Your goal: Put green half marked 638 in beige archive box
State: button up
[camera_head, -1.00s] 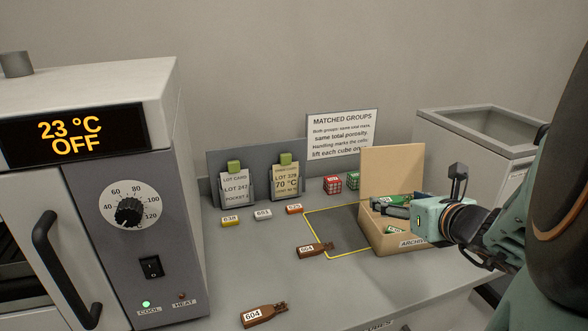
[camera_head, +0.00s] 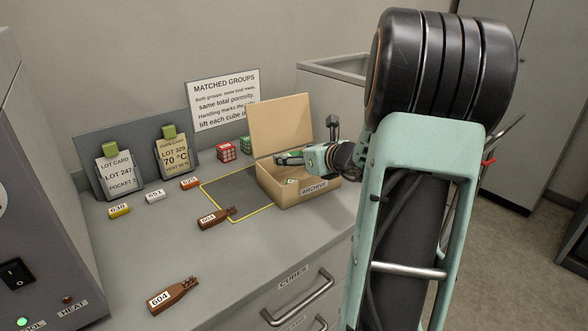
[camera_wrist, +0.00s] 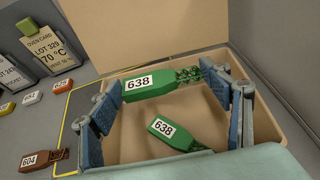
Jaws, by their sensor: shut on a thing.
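The beige archive box (camera_head: 275,188) stands on the counter with its lid raised at the back. My gripper (camera_head: 290,158) is over the open box, shut on a green half marked 638 (camera_wrist: 150,84). The wrist view shows this half lying across between the two blue-padded fingers, its lattice end to the right. A second green half marked 638 (camera_wrist: 172,132) lies at an angle on the box floor, below and nearer than the held one. It shows only in part in the head view (camera_head: 290,181). How far the held half is above the floor is unclear.
Brown halves marked 604 lie on the counter, one (camera_head: 215,217) by the yellow-outlined area (camera_head: 236,218), one (camera_head: 174,296) nearer the front.

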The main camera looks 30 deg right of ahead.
jog(key=f, duration=0.1)
jog(key=f+b, duration=0.2)
jog(key=shift+w+d+f, duration=0.2)
jog(key=shift+w, duration=0.1)
jog(key=shift+f+b, duration=0.2)
jog(key=shift+b, duration=0.15)
jog(key=shift+f+b, duration=0.45)
jog(key=shift+b, duration=0.05)
jog(key=shift+s+f, duration=0.1)
jog(key=shift+f, duration=0.1)
jog(key=o, duration=0.9)
jog(key=shift+f, duration=0.15)
jog(key=shift+c, duration=0.2)
